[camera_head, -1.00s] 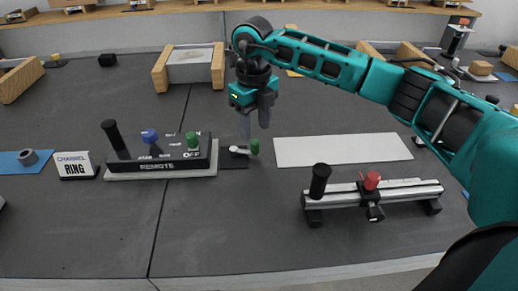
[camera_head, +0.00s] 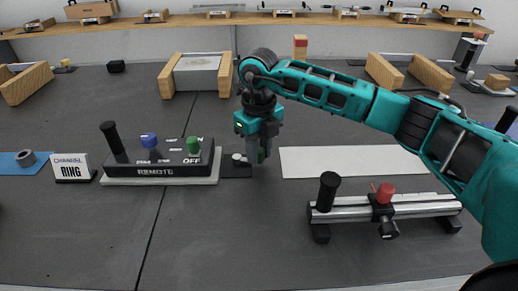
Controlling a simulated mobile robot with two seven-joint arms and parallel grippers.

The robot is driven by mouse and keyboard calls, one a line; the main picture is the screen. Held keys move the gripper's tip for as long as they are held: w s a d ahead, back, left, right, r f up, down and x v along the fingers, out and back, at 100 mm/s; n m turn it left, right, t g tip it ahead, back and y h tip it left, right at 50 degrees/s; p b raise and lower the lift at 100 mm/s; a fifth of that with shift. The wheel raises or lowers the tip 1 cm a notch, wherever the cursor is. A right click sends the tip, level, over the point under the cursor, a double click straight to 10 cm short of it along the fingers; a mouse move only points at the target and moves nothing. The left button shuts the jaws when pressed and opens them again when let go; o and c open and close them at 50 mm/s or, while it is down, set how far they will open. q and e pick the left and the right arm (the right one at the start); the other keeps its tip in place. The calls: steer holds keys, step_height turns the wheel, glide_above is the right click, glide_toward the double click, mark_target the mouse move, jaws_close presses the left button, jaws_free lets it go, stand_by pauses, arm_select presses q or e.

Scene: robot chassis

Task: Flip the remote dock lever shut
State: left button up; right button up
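The remote box (camera_head: 162,170), black and marked REMOTE, lies on a pale base at left centre. It carries a black upright handle (camera_head: 113,137), a blue knob (camera_head: 149,140) and a green knob (camera_head: 193,145) by the word OFF. Just right of it is a small dark plate (camera_head: 236,170) with a whitish part (camera_head: 239,158) and a green-tipped lever (camera_head: 262,156). My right gripper (camera_head: 257,155) points down at this green tip and partly hides it. The fingers overlap the tip in view; I cannot tell whether they grip it. My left gripper is out of view.
A white strip (camera_head: 350,161) lies to the right. A RING sign (camera_head: 72,168) stands left.

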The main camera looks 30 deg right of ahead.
jaws_close()
steer(key=shift+w+d+n, duration=0.15)
steer(key=shift+w+n, duration=0.1)
steer(key=shift+n, duration=0.45)
steer(key=shift+o, duration=2.2)
jaws_free()
step_height(320, 180, up, 13)
steer(key=p, duration=0.2)
